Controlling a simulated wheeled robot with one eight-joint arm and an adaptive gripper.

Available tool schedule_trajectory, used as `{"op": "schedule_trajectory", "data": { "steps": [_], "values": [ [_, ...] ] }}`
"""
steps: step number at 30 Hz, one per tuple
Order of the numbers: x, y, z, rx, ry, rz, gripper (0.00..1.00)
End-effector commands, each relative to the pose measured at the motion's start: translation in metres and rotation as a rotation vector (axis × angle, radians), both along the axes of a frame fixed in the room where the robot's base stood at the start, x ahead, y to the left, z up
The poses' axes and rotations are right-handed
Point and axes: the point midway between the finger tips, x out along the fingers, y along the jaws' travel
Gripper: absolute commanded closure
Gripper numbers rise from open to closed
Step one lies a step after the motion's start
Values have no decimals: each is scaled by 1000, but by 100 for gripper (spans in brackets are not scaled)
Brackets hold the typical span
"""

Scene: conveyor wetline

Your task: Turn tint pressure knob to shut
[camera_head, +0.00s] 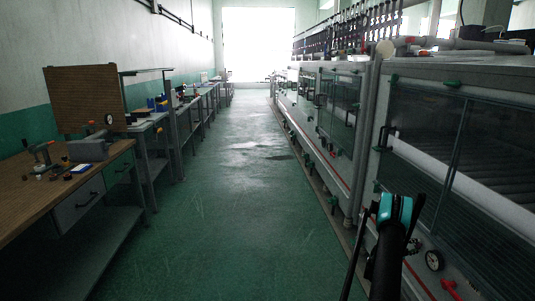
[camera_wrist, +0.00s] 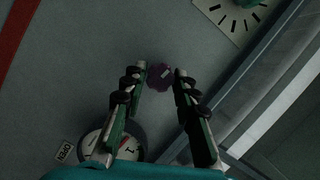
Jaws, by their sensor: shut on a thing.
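In the wrist view, a small maroon knob (camera_wrist: 159,84) with a pale mark on its face sits on the grey machine panel. My gripper (camera_wrist: 160,73) has one finger on each side of it and is shut on it. I cannot read a name for this knob. In the head view my teal and black wrist hangs in front of the panel at the lower right, and the knob and fingertips are hidden or too dark to make out.
A label reading OPEN (camera_wrist: 65,151) lies beside a round gauge (camera_wrist: 131,150), partly behind my left finger. A pale dial plate (camera_wrist: 228,22) with black ticks is at the top. The green aisle floor (camera_head: 215,225) is clear.

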Motion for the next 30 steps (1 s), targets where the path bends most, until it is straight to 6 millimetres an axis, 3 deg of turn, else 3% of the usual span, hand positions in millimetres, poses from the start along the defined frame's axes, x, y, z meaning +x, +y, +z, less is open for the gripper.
{"op": "schedule_trajectory", "data": {
  "steps": [4, 5, 8, 19, 30],
  "values": [
    [1, 1, 0, 0, 1, 3, 92],
    [1, 1, 0, 0, 1, 3, 69],
    [1, 1, 0, -1, 2, 2, 59],
    [0, 4, 0, 0, 2, 1, 59],
    [-2, 35, 0, 0, 2, 1, 59]
  ]
}}
